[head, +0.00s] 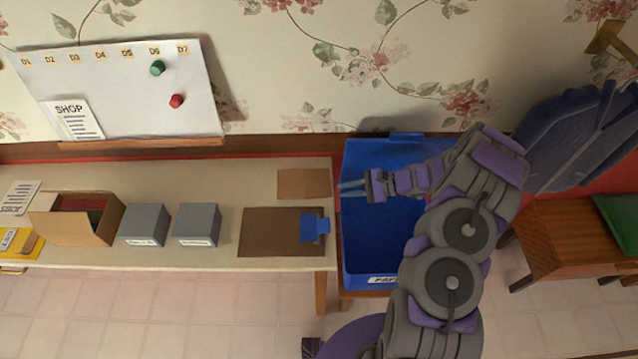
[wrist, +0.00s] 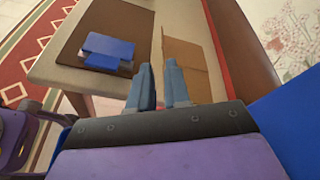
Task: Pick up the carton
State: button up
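A flat brown cardboard piece (head: 303,183) lies near the right end of the table; it also shows in the wrist view (wrist: 186,66), just beyond my fingertips. An open brown cardboard box (head: 88,228) with dark red contents stands at the table's left. I cannot tell which of these is the carton. My gripper (head: 352,188) is over the left part of the blue bin, to the right of the flat piece. In the wrist view my gripper (wrist: 157,68) has its two fingers apart, with nothing between them.
The blue bin (head: 365,273) stands right of the table (head: 170,257). A brown clipboard (head: 265,228) with a blue clip lies in front of the flat piece. Two grey boxes (head: 145,223) stand further left. A whiteboard (head: 120,95) is behind. A blue chair (head: 575,135) is at right.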

jog(key=d+f, duration=0.1)
jog(key=f, duration=0.1)
jog(key=b, duration=0.2)
send_near(295, 198)
jog(key=shift+s+a+f+m+t, duration=0.15)
jog(key=shift+a+f+m, duration=0.1)
jog(key=shift+a, duration=0.3)
jog(key=shift+w+a+f+m+t, duration=0.15)
jog(key=shift+a+f, duration=0.1)
jog(key=shift+a, duration=0.3)
jog(key=shift+w+a+f, duration=0.1)
jog(key=shift+a+f, duration=0.1)
jog(key=shift+a, duration=0.25)
jog(key=b+x, duration=0.1)
jog(key=x, duration=0.5)
jog(key=shift+a+r+b, duration=0.1)
jog(key=shift+a+b, duration=0.2)
jog(key=shift+d, duration=0.25)
jog(key=shift+r, duration=0.1)
jog(key=shift+c, duration=1)
jog(key=shift+a, duration=0.3)
grip_shut()
